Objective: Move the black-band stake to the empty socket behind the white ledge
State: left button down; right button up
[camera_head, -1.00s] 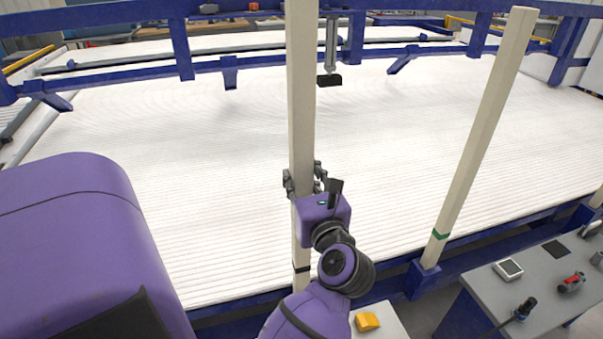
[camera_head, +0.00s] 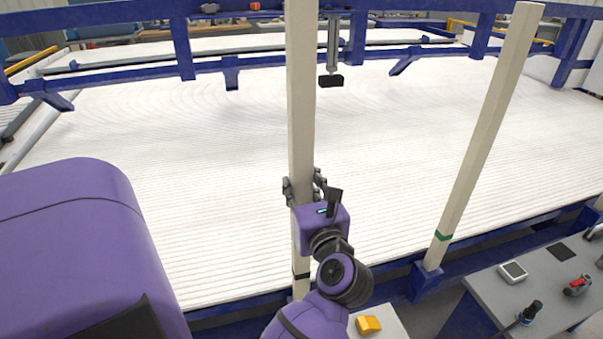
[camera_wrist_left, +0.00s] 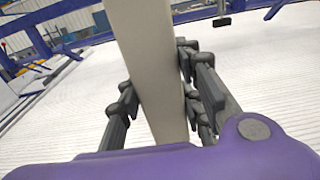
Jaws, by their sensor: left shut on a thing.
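The black-band stake is a tall, pale square post (camera_head: 301,100), nearly upright, with a thin black band near its lower end. Its bottom is partly hidden by my arm. My left gripper (camera_head: 303,187) is shut on the stake at about mid-height in the picture. In the left wrist view, the dark fingers (camera_wrist_left: 155,80) lie on both sides of the stake (camera_wrist_left: 152,50). My right gripper is not in view. I cannot make out an empty socket or tell which surface is the white ledge.
A green-band stake (camera_head: 484,130) leans in a blue socket (camera_head: 427,282) at right. A wide white ribbed bed (camera_head: 400,130) lies behind, with blue rails (camera_head: 240,62). A grey table (camera_head: 530,290) with tools and a yellow block (camera_head: 368,324) are in front.

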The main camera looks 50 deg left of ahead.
pick_arm(q)
jog(key=shift+r, duration=0.15)
jog(key=c, duration=1.2)
grip_release()
jog(key=shift+o, duration=0.2)
jog(key=shift+f, duration=0.2)
jog(key=shift+v, duration=3.8)
jog(key=shift+r, duration=0.15)
